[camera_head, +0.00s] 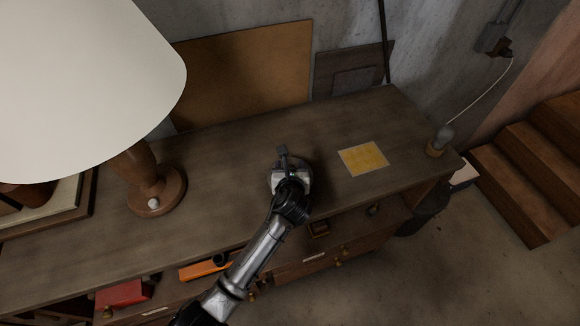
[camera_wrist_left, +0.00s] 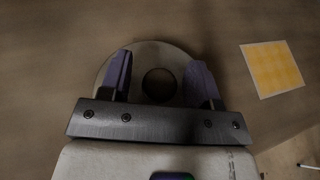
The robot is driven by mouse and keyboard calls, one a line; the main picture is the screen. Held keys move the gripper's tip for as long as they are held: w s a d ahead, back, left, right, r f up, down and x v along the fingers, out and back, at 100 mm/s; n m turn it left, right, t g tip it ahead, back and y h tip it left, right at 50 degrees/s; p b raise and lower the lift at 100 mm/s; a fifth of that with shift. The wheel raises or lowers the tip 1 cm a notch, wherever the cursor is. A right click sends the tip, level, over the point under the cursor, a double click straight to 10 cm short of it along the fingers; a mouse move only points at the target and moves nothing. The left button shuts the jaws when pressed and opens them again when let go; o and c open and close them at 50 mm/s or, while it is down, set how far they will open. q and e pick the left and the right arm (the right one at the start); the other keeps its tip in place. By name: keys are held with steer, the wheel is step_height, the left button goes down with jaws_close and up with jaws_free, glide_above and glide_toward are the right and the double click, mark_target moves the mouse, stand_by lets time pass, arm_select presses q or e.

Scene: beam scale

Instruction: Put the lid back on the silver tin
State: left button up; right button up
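A round, pale grey metal disc (camera_wrist_left: 147,56) with a dark round centre lies under my left gripper in the left wrist view. I cannot tell whether it is the silver tin or its lid, or whether the dark centre is a hole or a knob. My left gripper (camera_wrist_left: 161,72) is open, with its two fingers apart over either side of the disc and nothing visibly clamped. In the head view my left gripper (camera_head: 283,163) covers most of the round thing on the bench top. No separate tin or lid shows. My right gripper is not in view.
A yellow patterned sheet (camera_head: 364,158) lies to the right on the wooden bench (camera_head: 235,170). A lamp with a wooden base (camera_head: 157,190) stands left. A small bottle-like object (camera_head: 441,137) stands near the right end. Drawers along the front hold red and orange items.

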arm_select(q)
steer(key=shift+s+r, duration=0.35)
steer(key=shift+s, duration=0.2)
steer(key=v, duration=1)
steer(key=shift+s+r+b, duration=0.2)
steer(key=shift+s+b, duration=0.15)
